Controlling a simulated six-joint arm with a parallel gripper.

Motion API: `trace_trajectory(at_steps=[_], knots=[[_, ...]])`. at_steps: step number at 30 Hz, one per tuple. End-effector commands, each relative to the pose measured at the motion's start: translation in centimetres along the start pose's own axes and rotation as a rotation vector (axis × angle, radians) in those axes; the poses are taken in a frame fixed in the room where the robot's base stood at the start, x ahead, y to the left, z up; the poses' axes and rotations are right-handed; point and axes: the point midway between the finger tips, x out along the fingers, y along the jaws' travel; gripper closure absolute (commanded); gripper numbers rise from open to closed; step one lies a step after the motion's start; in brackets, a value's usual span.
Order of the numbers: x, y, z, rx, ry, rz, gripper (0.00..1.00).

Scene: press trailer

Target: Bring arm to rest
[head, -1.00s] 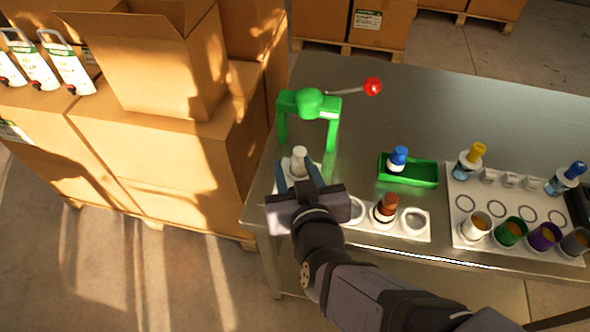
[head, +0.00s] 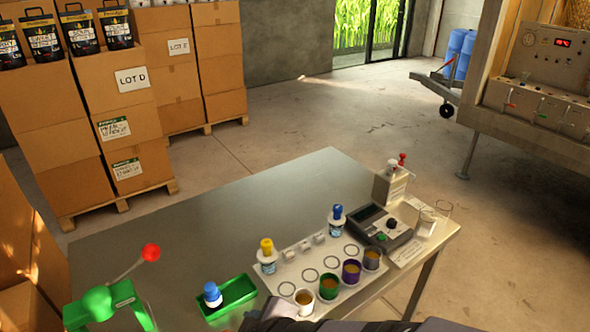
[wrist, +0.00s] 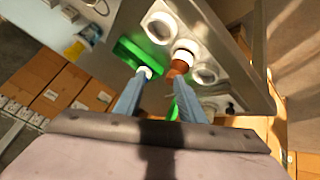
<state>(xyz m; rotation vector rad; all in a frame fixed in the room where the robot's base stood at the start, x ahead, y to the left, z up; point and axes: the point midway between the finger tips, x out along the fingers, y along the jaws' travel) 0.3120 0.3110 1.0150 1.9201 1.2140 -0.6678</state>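My gripper (wrist: 162,80) shows in the wrist view, its two blue fingers apart with no object visibly held between them. In the head view only a dark part of my arm shows at the bottom edge; the fingers are out of that view. The green press (head: 105,308) with its red-knobbed lever (head: 151,252) is at the lower left, partly cut off. What stands under the press is not visible there.
On the metal table (head: 170,235) are a green tray (head: 243,290) with a blue-capped bottle (head: 212,294), a white rack (head: 300,262) with cups and bottles, and a grey device (head: 380,232). The table's far left is bare. Stacked boxes (head: 85,110) stand behind.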

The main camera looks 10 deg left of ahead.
Motion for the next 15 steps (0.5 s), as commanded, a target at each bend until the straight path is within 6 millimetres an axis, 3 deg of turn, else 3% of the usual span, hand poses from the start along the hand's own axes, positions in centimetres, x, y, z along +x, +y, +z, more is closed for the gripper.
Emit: trace_trajectory(at_steps=[1, 6, 12, 15], knots=[[0.1, 1.8, 3.0, 0.087, -0.068, 0.023, 0.64], [-1.6, 5.6, 12.7, 0.426, -0.301, 0.082, 0.64], [-5.8, 6.2, 22.7, 0.848, -0.541, 0.132, 0.64], [-7.9, 5.3, 26.1, 1.026, -0.63, 0.146, 0.64]])
